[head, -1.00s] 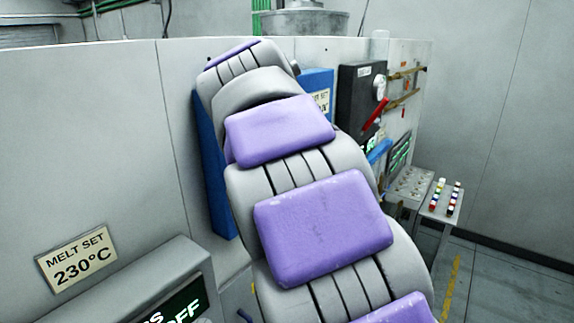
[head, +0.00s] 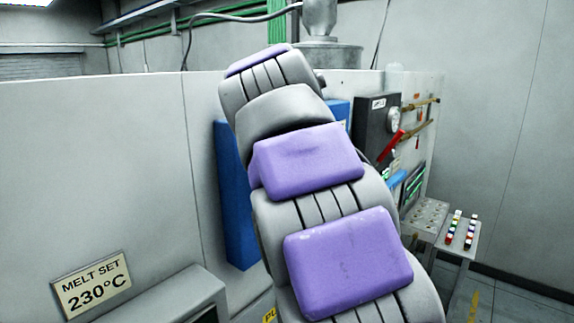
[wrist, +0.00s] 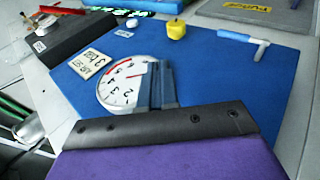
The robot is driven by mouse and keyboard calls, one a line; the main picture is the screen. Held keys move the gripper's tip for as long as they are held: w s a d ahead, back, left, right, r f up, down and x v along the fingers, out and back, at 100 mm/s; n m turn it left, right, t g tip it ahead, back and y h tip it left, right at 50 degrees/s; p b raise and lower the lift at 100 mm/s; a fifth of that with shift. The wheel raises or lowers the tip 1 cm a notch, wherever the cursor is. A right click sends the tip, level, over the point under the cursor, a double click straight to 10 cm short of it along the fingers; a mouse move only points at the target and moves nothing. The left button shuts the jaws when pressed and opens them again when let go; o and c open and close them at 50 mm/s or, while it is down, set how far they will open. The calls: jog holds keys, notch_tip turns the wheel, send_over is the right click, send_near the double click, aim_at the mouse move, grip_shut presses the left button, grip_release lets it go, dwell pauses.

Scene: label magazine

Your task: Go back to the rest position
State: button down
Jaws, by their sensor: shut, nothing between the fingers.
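My gripper (wrist: 157,84) is shut and empty in the wrist view. Its fingers are close together and cover the right part of a white round gauge (wrist: 118,88) on a blue panel (wrist: 235,75). I cannot tell how far the fingertips are from the gauge. In the head view my arm rises from the bottom through the middle and hides much of the blue panel (head: 235,205); the fingers do not show there.
The blue panel also carries a cream label (wrist: 90,63), a yellow knob (wrist: 176,29) and a blue-handled lever (wrist: 238,37). In the head view a black box with a red lever (head: 390,145) and a small side table with coloured pieces (head: 460,235) stand right.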

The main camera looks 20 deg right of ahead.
jog(key=s+f+m+g+y+b, duration=0.15)
jog(key=s+f+b, duration=0.5)
jog(key=f, duration=0.75)
jog(key=s+f+m+g+y+b, duration=0.1)
jog(key=s+f+m+g+b, duration=0.15)
jog(key=s+f+b, duration=0.8)
jog(key=s+a+f+m+g+y+b, duration=0.1)
jog(key=s+a+f+b, duration=0.1)
jog(key=s+f, duration=0.5)
jog(key=s+a+f+m+g+y+b, duration=0.1)
jog(key=s+a+f+g+b, duration=0.1)
jog(key=s+f, duration=0.6)
jog(key=s+a+f+m+g+y+b, duration=0.1)
jog(key=s+f, duration=0.6)
jog(key=f, duration=1.2)
jog(key=shift+s+a+m+g+b, duration=0.25)
jog(key=shift+a+m+g+b, duration=0.2)
jog(key=shift+b, duration=0.45)
jog(key=shift+a, duration=0.2)
jog(key=shift+d, duration=0.15)
